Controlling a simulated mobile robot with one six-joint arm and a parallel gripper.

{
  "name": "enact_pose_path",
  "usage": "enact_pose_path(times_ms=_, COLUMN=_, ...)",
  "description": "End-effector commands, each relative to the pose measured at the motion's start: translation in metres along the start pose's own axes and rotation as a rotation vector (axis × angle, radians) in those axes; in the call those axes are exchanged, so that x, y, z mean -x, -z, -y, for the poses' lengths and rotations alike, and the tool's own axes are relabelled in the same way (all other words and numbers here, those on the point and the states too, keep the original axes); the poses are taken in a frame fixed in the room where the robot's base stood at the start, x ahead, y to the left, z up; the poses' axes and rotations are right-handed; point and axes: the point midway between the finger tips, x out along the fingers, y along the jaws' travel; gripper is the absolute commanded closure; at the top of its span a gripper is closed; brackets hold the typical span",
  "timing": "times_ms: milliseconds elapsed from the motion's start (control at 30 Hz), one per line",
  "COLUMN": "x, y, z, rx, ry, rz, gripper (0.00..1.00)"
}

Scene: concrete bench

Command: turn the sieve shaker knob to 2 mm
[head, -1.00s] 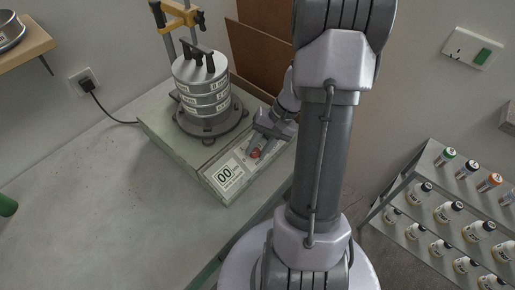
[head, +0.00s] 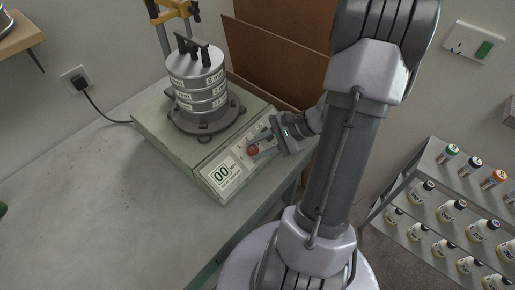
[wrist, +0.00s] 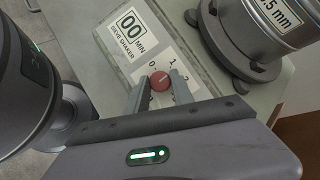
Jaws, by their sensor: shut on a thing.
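The sieve shaker (head: 150,128) is a grey-green box on the bench with a stack of round metal sieves (head: 200,88) on top. Its red knob (head: 253,149) sits on the sloped front panel, beside the display (head: 222,174) reading 00 MIN. In the wrist view the knob (wrist: 160,81) has a pale pointer line and marks 0, 1 and 2 around it. The line seems to point near 1, but it is too small to be sure. My gripper (wrist: 161,84) has one finger on each side of the knob and is shut on it. In the head view my gripper (head: 262,146) reaches in from the right.
Brown boards (head: 275,60) lean on the wall behind the shaker. A rack of several bottles (head: 440,200) stands at the right. A cable runs from the wall plug (head: 80,82) to the shaker. The bench's left part (head: 90,210) is clear.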

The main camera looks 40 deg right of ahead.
Motion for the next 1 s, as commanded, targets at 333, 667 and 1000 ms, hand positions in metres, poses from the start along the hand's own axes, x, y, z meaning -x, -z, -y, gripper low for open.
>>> enact_pose_path(times_ms=333, x=-0.0011, y=0.0011, z=-0.0035, rx=-0.268, ry=0.149, rz=0.009, gripper=1.00)
enact_pose_path(times_ms=667, x=-0.0009, y=0.0002, z=-0.0043, rx=-0.446, ry=0.247, rz=0.016, gripper=1.00)
enact_pose_path(times_ms=1000, x=-0.0005, y=-0.0003, z=-0.0045, rx=-0.522, ry=0.289, rz=0.018, gripper=1.00)
